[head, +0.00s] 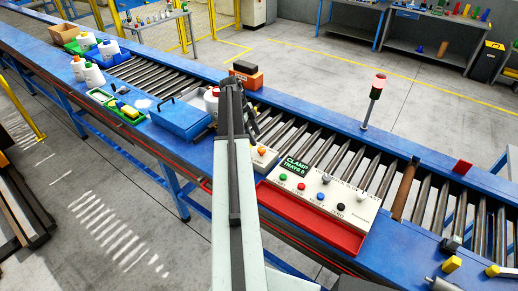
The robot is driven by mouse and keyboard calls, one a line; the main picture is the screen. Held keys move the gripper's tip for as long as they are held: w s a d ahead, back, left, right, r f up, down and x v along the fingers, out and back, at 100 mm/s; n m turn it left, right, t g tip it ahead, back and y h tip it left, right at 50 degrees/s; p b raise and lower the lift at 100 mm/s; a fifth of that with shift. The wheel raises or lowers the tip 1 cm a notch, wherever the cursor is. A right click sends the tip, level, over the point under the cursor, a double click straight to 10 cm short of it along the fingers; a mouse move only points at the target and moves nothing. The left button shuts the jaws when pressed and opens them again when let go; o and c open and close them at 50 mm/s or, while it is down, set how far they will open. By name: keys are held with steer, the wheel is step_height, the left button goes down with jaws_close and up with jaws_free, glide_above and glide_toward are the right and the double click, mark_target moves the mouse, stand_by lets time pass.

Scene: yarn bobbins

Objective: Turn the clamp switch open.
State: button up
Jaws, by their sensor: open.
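A pale control panel (318,198) sits on the blue conveyor frame, right of my arm. Its dark display (297,166) reads "CLAMP TRAYS 0" in green. The panel carries a green button (283,177), a red button (301,186), a blue button (320,196), a black knob (341,206) and pale knobs, one of them at the right (361,196). I cannot tell which control is the clamp switch, as the labels are too small. My gripper (248,112) is dark, open and over the rollers, beyond and left of the panel, apart from it. My arm partly hides it.
A small box with an orange button (262,152) stands between my arm and the panel. A blue case (181,118), bottles and a green tray (122,110) lie to the left. A red-topped signal post (377,88) stands behind the panel. Bare rollers (150,74) show at upper left.

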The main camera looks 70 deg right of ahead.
mark_target(262, 149)
steer(key=b+x, duration=0.5)
steer(key=x, duration=0.2)
steer(key=shift+b, duration=0.4)
